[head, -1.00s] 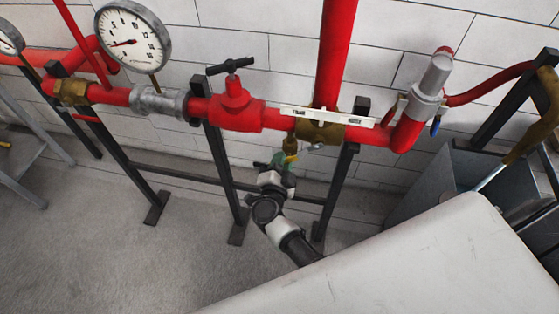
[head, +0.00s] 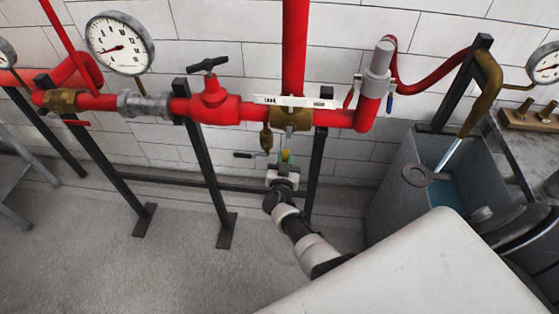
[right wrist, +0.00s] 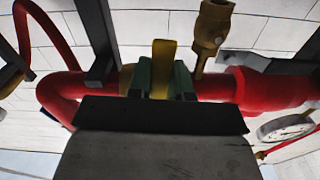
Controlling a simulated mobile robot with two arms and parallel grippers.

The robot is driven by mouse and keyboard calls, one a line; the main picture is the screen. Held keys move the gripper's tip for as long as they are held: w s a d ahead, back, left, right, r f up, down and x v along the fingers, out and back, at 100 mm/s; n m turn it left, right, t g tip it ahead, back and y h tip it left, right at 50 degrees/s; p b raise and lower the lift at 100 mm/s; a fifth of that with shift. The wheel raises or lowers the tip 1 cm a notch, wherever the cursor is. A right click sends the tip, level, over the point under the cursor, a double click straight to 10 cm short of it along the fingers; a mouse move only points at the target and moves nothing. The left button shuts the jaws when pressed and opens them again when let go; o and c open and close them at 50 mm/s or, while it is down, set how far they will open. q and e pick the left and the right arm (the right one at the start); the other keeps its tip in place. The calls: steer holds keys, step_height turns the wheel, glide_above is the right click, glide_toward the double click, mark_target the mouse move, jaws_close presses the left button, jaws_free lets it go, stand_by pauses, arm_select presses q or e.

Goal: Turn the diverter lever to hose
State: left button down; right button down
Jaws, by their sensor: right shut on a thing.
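The brass diverter valve (head: 291,118) sits in the red pipe under a white label plate (head: 294,102); its lettering is too small to read surely. Its yellow lever (head: 286,157) hangs nearly straight down below the body. My right gripper (head: 285,168) is shut on the lever from below. In the right wrist view the yellow lever (right wrist: 163,65) stands between the green fingertips of my right gripper (right wrist: 162,80), with the red pipe behind. The lever's upper end is partly hidden. My left gripper is not in view.
A brass drain valve (head: 266,139) with a dark handle hangs just left of the lever. Black stand legs (head: 317,170) flank the gripper. A red gate valve (head: 214,105) is further left. A grey water tank (head: 400,185) stands right. Open floor lies at lower left.

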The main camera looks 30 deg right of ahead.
steer(key=shift+s+d+r+n, duration=0.1)
steer(key=shift+d+r+n, duration=0.05)
steer(key=shift+d+n, duration=0.2)
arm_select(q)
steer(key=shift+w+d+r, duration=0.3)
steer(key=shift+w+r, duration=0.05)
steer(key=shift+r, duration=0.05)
arm_select(e)
steer(key=shift+s+d, duration=0.1)
steer(key=shift+d, duration=0.05)
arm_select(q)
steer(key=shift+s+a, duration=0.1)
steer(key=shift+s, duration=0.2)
arm_select(e)
steer(key=c, duration=1)
jaws_free()
steer(key=shift+d, duration=0.1)
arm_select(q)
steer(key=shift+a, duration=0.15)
arm_select(e)
steer(key=shift+s+f, duration=0.1)
steer(key=shift+f, duration=0.1)
